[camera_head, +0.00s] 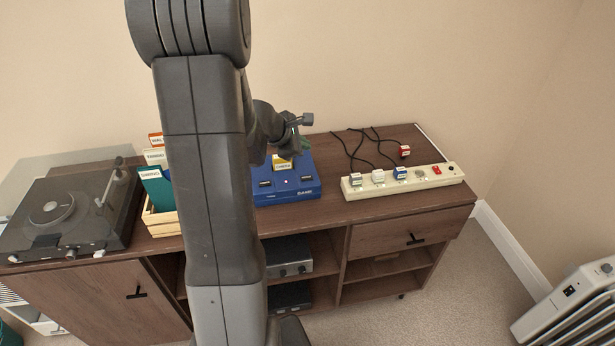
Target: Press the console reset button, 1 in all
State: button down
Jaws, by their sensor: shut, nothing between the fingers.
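The console (307,192) is a blue box on the wooden sideboard, right of my arm. My arm hides the console's left edge. My gripper (294,150) is shut and empty, over the back of the console beside the cartridge. At this size I cannot tell whether it touches anything.
A turntable (60,212) and a wooden crate of record sleeves (160,222) are at the left. A cream power strip (436,184) with several plugs lies at the right. A red plug (404,151) lies behind it. A white heater (575,305) stands on the floor.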

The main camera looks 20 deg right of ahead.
jog(key=shift+f, duration=0.1)
jog(key=b, duration=0.6)
send_over(304, 179)
notch_tip(304, 179, down, 8)
jog(key=shift+r, duration=0.15)
jog(key=shift+f+b, duration=0.45)
jog(key=shift+b, duration=0.25)
jog(key=shift+f, duration=0.15)
dwell(1.0)
jog(key=shift+f+b, duration=0.25)
jog(key=shift+b, duration=0.35)
jog(key=shift+f+b, duration=0.4)
jog(key=shift+b, duration=0.1)
dwell(0.4)
jog(key=shift+r, duration=0.1)
jog(key=shift+r+p, duration=0.55)
jog(key=shift+r, duration=0.2)
